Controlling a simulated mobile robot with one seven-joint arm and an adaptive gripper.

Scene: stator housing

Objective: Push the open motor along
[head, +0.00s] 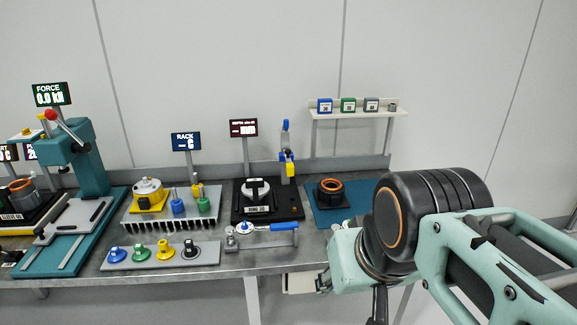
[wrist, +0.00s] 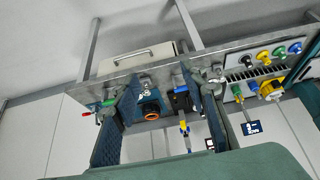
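A dark round housing with an orange ring (head: 330,187) stands open side up on a blue mat (head: 312,203) at the right of the bench; I take it for the open motor. It also shows in the wrist view (wrist: 150,107), framed between my fingers. My gripper (wrist: 161,84) is open, with its two blue-grey fingers apart and nothing held. The housing looks beyond the fingers; no contact shows. In the head view my arm is at the right, in front of the bench, and the gripper is mostly hidden. Another housing with an orange ring (head: 20,185) sits at the far left.
The rack (head: 172,212) and teal press (head: 88,165) are farther left.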

